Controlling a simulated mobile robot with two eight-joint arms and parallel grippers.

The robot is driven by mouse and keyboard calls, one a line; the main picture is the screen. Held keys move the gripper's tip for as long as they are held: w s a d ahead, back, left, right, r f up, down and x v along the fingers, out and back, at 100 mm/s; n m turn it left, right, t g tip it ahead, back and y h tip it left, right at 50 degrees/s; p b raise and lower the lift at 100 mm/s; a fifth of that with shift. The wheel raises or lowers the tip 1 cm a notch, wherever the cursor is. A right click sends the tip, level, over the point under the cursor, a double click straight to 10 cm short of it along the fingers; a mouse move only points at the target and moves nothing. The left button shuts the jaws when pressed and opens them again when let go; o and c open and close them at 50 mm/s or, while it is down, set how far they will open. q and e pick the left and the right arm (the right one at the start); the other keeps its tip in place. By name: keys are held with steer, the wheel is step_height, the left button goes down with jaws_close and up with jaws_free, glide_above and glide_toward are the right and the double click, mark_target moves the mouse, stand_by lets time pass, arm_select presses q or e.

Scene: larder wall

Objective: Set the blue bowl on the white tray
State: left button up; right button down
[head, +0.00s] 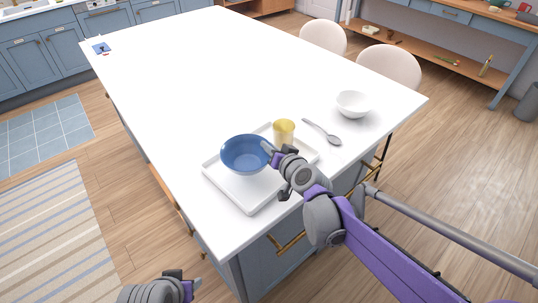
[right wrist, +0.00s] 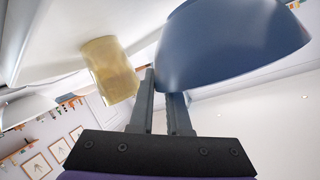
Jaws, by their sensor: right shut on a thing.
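The blue bowl (head: 245,154) is upright over the left part of the white tray (head: 250,205); I cannot tell whether its base touches the tray. My right gripper (head: 268,149) is shut on the bowl's right rim. In the right wrist view the bowl (right wrist: 235,45) is close against the fingers (right wrist: 165,95), and their grip is partly hidden behind it. The tray lies at the table's near end. My left gripper (head: 190,285) is at the bottom edge, away from the table top, mostly cut off; its jaws are unclear.
A yellow cup (head: 284,132) stands on the tray just right of the bowl; it also shows in the right wrist view (right wrist: 110,70). A spoon (head: 323,133) and a white bowl (head: 354,104) lie farther right. The table's (head: 190,80) middle is clear.

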steer(key=shift+f, duration=1.45)
steer(key=shift+f, duration=0.15)
steer(key=c, duration=0.9)
jaws_free()
steer(key=shift+s+d+r, duration=0.1)
steer(key=shift+s+r, duration=0.05)
steer(key=shift+r, duration=0.1)
steer(key=p+v, duration=0.1)
steer(key=v, duration=1.1)
steer(key=s+d+f+g+h, duration=0.1)
steer(key=s+d+f+g, duration=0.1)
steer(key=s, duration=0.5)
steer(key=s+d+f+n+g+h, duration=0.1)
steer(key=s+d+f+g+h, duration=0.1)
steer(key=s, duration=0.5)
steer(key=s+d+f+g+h, duration=0.2)
steer(key=s+d+f+g, duration=0.1)
steer(key=s+d+f, duration=0.2)
steer(key=shift+s+f+n+g, duration=0.4)
steer(key=shift+s+f, duration=0.8)
steer(key=shift+f, duration=0.05)
